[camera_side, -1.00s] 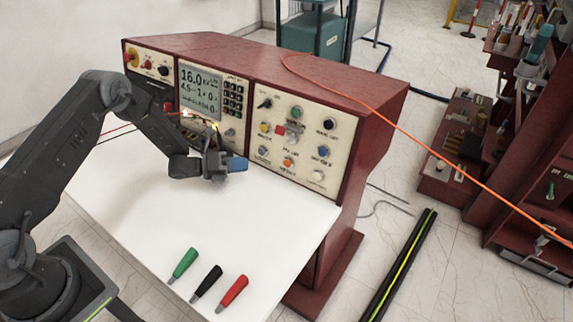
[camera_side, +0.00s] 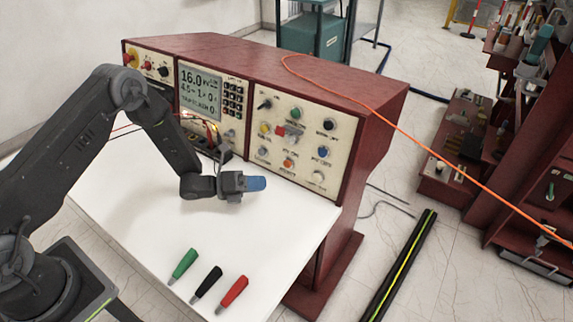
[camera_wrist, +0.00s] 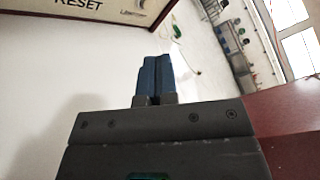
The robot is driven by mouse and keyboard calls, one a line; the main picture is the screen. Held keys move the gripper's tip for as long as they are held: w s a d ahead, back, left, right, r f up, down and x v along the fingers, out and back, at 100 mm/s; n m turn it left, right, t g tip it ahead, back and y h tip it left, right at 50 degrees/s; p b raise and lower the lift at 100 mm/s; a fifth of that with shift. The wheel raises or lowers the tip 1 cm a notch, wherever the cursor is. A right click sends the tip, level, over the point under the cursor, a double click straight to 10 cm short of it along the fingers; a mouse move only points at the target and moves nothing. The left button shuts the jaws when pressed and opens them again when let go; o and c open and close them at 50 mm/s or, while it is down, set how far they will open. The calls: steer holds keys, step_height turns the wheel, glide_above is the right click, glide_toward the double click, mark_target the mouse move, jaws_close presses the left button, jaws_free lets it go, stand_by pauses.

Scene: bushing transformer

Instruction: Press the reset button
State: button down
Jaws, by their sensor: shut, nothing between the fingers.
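The control panel (camera_side: 305,140) of the dark red console carries several coloured buttons. An orange button (camera_side: 288,163) sits in its bottom row, left of a white knob (camera_side: 317,177); the small label below it is unreadable from the side. In the wrist view a RESET label (camera_wrist: 78,4) shows at the top left, cut by the frame edge, and the button belonging to it is out of frame. My gripper (camera_side: 257,183) has its blue fingers together and empty. It hovers over the white tabletop, in front of and below the lower left of the panel, apart from it. The fingers also show in the wrist view (camera_wrist: 156,72).
The white tabletop (camera_side: 150,225) is mostly clear. Green (camera_side: 185,262), black (camera_side: 207,283) and red (camera_side: 233,291) probes or plugs lie at its front. Cables (camera_side: 205,130) hang by the left panel near my arm. An orange cable (camera_side: 430,145) runs off to the right.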

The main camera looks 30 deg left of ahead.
mark_target(288, 164)
steer(key=shift+s+d, duration=0.15)
steer(key=shift+d, duration=0.15)
steer(key=shift+w+f, duration=0.35)
steer(key=shift+w, duration=1.1)
steer(key=shift+w+f, duration=0.3)
steer(key=shift+w, duration=1.1)
steer(key=shift+w+f, duration=0.35)
steer(key=shift+w, duration=1.1)
steer(key=shift+w, duration=0.15)
steer(key=shift+w+f, duration=0.1)
steer(key=shift+w, duration=0.2)
steer(key=shift+w+f, duration=0.1)
steer(key=shift+w, duration=0.3)
steer(key=shift+s+r, duration=0.25)
steer(key=shift+s, duration=0.6)
